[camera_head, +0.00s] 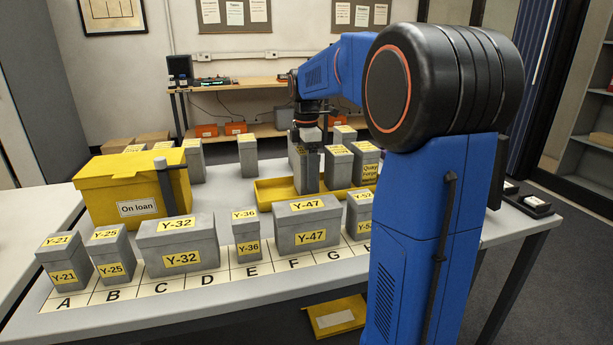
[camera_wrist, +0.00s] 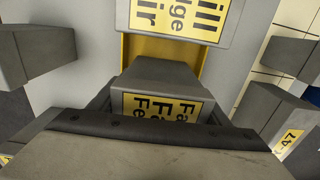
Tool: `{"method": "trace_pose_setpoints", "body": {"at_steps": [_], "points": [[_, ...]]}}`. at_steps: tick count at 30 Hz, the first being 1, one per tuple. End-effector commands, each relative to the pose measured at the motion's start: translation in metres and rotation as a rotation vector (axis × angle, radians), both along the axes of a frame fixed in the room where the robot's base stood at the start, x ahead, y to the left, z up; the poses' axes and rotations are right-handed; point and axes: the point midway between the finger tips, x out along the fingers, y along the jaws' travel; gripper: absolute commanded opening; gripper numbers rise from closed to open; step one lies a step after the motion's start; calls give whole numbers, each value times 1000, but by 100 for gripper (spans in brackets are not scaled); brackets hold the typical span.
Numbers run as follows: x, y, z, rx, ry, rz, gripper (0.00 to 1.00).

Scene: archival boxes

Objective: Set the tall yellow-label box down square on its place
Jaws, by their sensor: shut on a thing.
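My gripper (camera_head: 308,138) is shut on a tall grey box (camera_head: 305,172), upright at the yellow tray (camera_head: 270,196). In the wrist view the held box (camera_wrist: 165,73) shows a yellow label with partly cut-off black lettering, between dark jaws. I cannot tell whether its base touches the tray floor. Its lower part is partly hidden behind the Y-47 box in the head view. Two grey yellow-label boxes (camera_head: 338,167) stand just right of it; a large yellow label (camera_wrist: 175,18) shows ahead of it in the wrist view.
A front row of grey boxes, including Y-32 (camera_head: 180,243) and Y-47 (camera_head: 308,224), stands along the lettered strip (camera_head: 160,288). A yellow "On loan" box (camera_head: 130,190) is at left. Other grey boxes (camera_head: 247,155) stand behind. Bare table shows left of the tray.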

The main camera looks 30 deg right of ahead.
Motion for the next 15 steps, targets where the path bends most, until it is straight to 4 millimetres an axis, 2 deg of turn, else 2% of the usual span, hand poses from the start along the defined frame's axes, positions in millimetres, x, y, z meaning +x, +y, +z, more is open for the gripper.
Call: {"method": "trace_pose_setpoints", "body": {"at_steps": [3,13,14,15], "points": [[0,0,-8,0,1,0,37],[0,0,-10,0,-1,0,37],[0,0,-11,0,0,0,75],[0,0,-11,0,0,0,78]]}}
